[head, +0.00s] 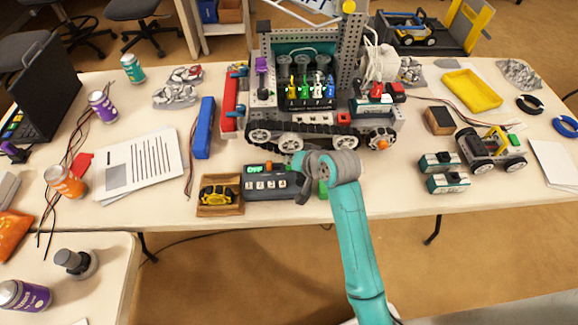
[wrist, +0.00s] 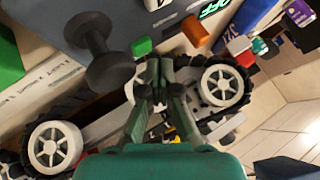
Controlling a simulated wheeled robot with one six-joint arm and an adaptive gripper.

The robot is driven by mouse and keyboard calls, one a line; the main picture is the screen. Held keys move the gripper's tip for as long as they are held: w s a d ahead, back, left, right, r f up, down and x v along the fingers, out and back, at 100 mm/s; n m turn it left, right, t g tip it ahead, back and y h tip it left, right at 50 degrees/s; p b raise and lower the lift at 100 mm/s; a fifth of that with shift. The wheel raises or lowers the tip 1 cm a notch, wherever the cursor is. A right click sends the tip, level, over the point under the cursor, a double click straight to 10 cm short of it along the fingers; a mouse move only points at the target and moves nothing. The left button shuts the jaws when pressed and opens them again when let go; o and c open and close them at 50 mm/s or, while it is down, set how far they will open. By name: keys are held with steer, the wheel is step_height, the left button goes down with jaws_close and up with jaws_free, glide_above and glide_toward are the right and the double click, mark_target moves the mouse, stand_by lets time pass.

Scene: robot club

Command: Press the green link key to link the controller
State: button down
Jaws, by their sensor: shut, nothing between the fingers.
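The controller (head: 255,187) is a dark grey box on the front edge of the table, with a lit green OFF display (head: 254,169) and a row of numbered keys. In the wrist view the green link key (wrist: 141,47) stands on the box edge, between a dark knobbed stick (wrist: 100,50) and an orange key (wrist: 195,32). My gripper (wrist: 158,66) is shut and empty, its tips near the green key in the picture; contact cannot be told. In the head view my wrist covers the right end of the controller.
A tracked robot model (head: 300,132) stands close behind the controller. A wooden tray (head: 219,208) with a yellow-black item sits at its left. A green block (head: 323,189) lies at its right, partly behind my arm. Grey-green modules (head: 447,183) stand further right.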

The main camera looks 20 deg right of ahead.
steer(key=shift+f, duration=0.2)
steer(key=shift+f, duration=0.15)
steer(key=shift+f, duration=0.45)
stand_by(0.6)
steer(key=shift+r, duration=0.85)
steer(key=shift+r, duration=2.55)
